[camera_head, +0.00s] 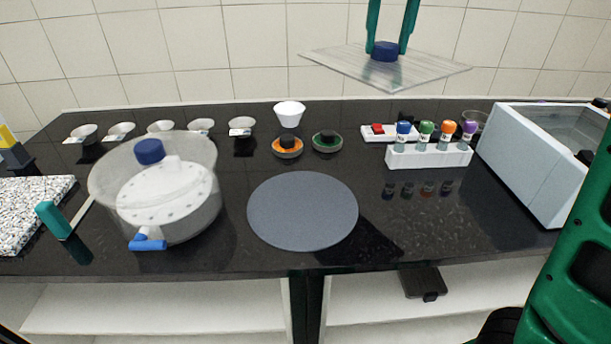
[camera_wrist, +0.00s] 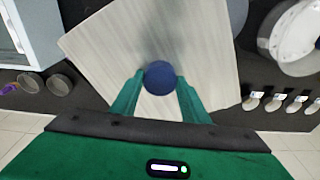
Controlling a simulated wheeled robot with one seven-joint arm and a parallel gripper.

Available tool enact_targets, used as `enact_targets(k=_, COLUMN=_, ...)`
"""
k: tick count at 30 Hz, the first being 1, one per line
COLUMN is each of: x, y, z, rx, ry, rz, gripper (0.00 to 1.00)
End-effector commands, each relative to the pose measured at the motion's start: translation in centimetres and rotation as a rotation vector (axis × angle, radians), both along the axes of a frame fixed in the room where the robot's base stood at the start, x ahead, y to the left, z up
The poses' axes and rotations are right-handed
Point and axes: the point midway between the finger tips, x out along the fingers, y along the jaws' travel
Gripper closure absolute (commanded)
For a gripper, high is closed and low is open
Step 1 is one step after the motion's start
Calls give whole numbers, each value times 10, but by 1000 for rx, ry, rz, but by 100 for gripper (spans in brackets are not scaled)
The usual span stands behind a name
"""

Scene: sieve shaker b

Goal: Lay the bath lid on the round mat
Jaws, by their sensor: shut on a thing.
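The bath lid (camera_head: 345,62) is a flat, clear square plate with a dark blue round knob (camera_head: 385,50). My gripper (camera_head: 387,42) is shut on the knob and holds the lid in the air, high above the back of the counter. In the wrist view the lid (camera_wrist: 110,45) spreads beyond the gripper (camera_wrist: 158,88), whose green fingers stand on either side of the knob. The round mat (camera_head: 302,210) is a flat grey-blue disc in the middle of the counter, bare, and lower and to the left of the lid in the head view.
A clear round vessel (camera_head: 205,165) with a white perforated plate stands left of the mat. A white rack (camera_head: 428,157) with colored-cap bottles and an open-topped white bath (camera_head: 520,165) stand right. Small bowls line the back; orange (camera_head: 287,147) and green (camera_head: 327,142) dishes sit behind the mat.

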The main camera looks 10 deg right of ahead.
Motion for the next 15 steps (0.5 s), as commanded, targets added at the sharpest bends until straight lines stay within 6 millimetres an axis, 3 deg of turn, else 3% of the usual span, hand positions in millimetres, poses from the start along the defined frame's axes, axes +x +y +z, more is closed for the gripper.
enact_targets(k=15, x=-1, y=7, z=-14, rx=0, ry=-2, rz=85, gripper=95)
